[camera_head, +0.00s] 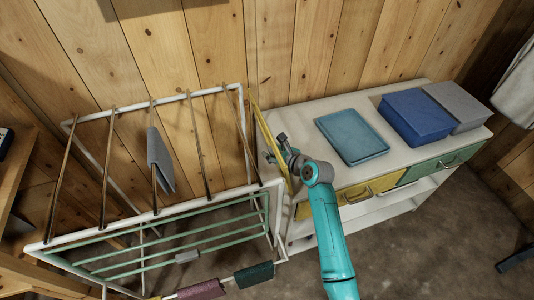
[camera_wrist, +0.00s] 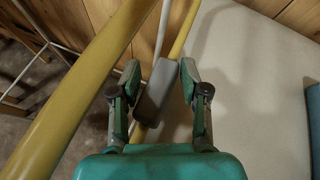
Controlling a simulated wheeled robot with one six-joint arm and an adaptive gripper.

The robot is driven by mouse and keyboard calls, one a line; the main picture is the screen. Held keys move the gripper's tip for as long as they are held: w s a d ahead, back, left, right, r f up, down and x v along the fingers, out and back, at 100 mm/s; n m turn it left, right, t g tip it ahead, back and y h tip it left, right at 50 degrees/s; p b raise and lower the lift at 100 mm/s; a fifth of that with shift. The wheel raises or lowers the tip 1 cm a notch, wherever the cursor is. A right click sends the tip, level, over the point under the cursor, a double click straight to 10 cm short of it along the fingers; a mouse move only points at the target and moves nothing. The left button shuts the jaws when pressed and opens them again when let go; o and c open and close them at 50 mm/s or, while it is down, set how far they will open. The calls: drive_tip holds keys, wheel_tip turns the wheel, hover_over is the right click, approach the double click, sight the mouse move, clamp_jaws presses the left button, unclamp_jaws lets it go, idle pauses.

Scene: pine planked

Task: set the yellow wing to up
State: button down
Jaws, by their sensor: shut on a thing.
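The yellow wing (camera_head: 269,137) is a thin yellow frame at the right side of the white drying rack (camera_head: 154,209). It shows nearly edge-on in the head view, so its exact tilt is hard to tell. In the wrist view a thick yellow bar (camera_wrist: 85,85) crosses close at the left, with another yellow bar (camera_wrist: 184,30) behind. My gripper (camera_head: 281,146) is at the wing, beside the cabinet. In the wrist view my gripper (camera_wrist: 160,78) has its fingers on both sides of a grey grip block (camera_wrist: 158,92) at the far yellow bar and is shut on it.
The rack's green wing (camera_head: 120,263) spreads along its front, with cloths (camera_head: 254,275) nearby. A grey cloth (camera_head: 160,160) hangs on the top rods.

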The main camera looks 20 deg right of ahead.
drive_tip(key=d+r+n+h, duration=0.1)
drive_tip(key=d, duration=0.1)
drive_tip(key=d+r+n+h, duration=0.1)
drive_tip(key=d+r+h, duration=0.1)
drive_tip(key=d, duration=0.1)
drive_tip(key=d+r+n+h, duration=0.1)
drive_tip(key=d+r+n, duration=0.1)
drive_tip(key=d, duration=0.1)
drive_tip(key=shift+d+h, duration=0.25)
drive_tip(key=shift+h, duration=0.05)
drive_tip(key=d+r+n+h, duration=0.4)
drive_tip(key=r+n+h, duration=0.1)
drive_tip(key=r, duration=0.5)
drive_tip(key=shift+r, duration=0.2)
drive_tip(key=c, duration=0.7)
unclamp_jaws()
drive_tip(key=shift+r, duration=0.1)
drive_tip(key=shift+o, duration=0.2)
